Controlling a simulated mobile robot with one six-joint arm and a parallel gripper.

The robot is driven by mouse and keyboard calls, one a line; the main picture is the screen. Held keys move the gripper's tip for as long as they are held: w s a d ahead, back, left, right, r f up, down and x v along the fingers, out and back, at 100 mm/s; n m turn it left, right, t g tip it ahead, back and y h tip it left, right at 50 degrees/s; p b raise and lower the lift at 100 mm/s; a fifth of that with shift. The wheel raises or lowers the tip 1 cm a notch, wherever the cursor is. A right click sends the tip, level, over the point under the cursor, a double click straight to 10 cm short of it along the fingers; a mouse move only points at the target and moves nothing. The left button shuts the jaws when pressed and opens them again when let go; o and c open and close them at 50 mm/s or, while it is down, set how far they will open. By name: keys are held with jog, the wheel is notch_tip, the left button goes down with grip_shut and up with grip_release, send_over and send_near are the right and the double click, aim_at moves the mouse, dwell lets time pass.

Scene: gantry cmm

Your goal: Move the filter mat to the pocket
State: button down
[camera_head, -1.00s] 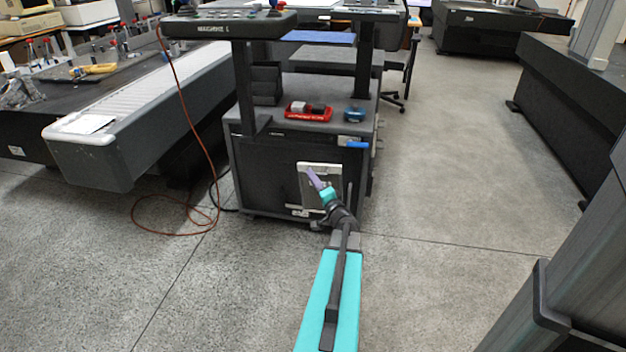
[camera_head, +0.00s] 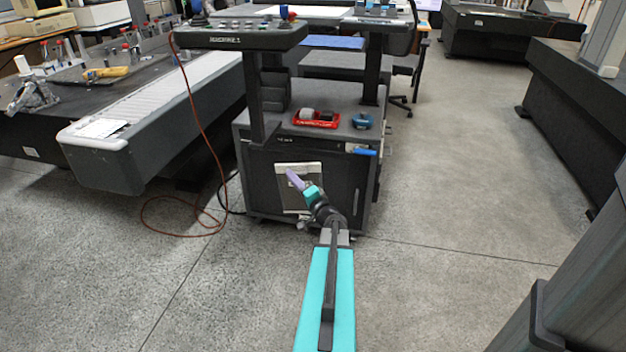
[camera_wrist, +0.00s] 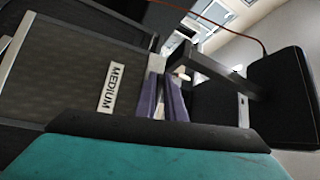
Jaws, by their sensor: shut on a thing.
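The filter mat is a flat grey panel with a pale frame (camera_head: 287,201). In the head view it stands roughly upright in front of the dark cabinet. In the wrist view it fills the left side as dark mesh (camera_wrist: 60,75) with a white label reading MEDIUM. My gripper (camera_head: 291,175) has purple fingers; in the wrist view the fingers (camera_wrist: 161,92) are shut on the mat's edge. The lower part of the mat in the wrist view is hidden by my gripper's body. I cannot make out the pocket for certain.
The dark cabinet (camera_head: 347,190) carries a red tray (camera_head: 316,123) and a blue item (camera_head: 362,121) on top. A roller conveyor (camera_head: 190,95) is at the left, with an orange cable (camera_head: 203,130) hanging to the floor. Floor (camera_head: 460,190) at right is clear.

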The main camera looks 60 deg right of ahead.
jog(key=w+a+r+n+t+y+p, duration=0.1)
jog(key=w+a+r+n+y+p, duration=0.45)
jog(key=a, duration=0.95)
jog(key=w+a+r+n+y+p, duration=0.2)
jog(key=w+a+r+y+p, duration=0.4)
jog(key=w+a+r, duration=0.6)
jog(key=a+r+n+g+y+p, duration=0.2)
jog(key=a+r+y+p, duration=0.1)
jog(key=a, duration=0.8)
jog(key=s+a+r+n+g+y+p, duration=0.1)
jog(key=a+r+n+g+y+p, duration=0.2)
jog(key=a, duration=0.9)
jog(key=a+r+n+g+y+p, duration=0.2)
jog(key=a+y, duration=0.4)
jog(key=a, duration=0.5)
jog(key=shift+s+a+r+n+g+p, duration=0.2)
jog(key=shift+a+r+n+g+p, duration=0.25)
jog(key=shift+r, duration=0.45)
jog(key=shift+t, duration=0.25)
